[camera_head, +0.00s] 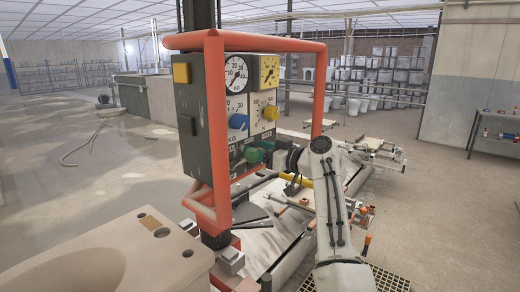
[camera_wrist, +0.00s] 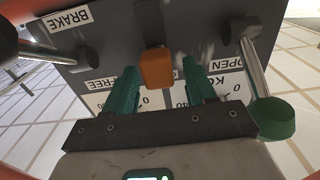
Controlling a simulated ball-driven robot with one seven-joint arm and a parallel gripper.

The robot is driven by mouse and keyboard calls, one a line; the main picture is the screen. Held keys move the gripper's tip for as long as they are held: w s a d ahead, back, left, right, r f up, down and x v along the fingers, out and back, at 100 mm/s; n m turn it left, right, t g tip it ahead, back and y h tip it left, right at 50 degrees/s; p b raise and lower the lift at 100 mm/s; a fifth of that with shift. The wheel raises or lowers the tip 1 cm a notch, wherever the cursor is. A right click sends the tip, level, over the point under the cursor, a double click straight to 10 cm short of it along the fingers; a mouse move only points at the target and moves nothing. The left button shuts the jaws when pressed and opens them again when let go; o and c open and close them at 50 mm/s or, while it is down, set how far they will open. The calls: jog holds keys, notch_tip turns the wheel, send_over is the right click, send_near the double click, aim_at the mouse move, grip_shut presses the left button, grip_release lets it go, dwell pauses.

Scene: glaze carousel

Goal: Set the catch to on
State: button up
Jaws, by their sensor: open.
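A dark control box (camera_head: 205,135) with dials and knobs stands inside a red-orange tube frame. No label reading catch is legible, so I cannot tell which control it is. In the wrist view, a lever with an orange block-shaped grip (camera_wrist: 157,69) sticks out from the box face. My gripper (camera_wrist: 163,76) has green fingers, open, one on each side of the orange grip. I cannot tell whether either finger touches it. In the head view my gripper is at the lower part of the box face, where the orange grip is hidden.
The red-orange frame (camera_head: 215,110) surrounds the box. In the wrist view, a rod with a green knob (camera_wrist: 274,118) stands close on the right, and a rod with a dark knob (camera_wrist: 6,38) on the left. Labels read BRAKE, FREE and OPEN. A beige basin (camera_head: 95,255) is front left.

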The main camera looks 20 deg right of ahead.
grip_shut()
dwell(0.5)
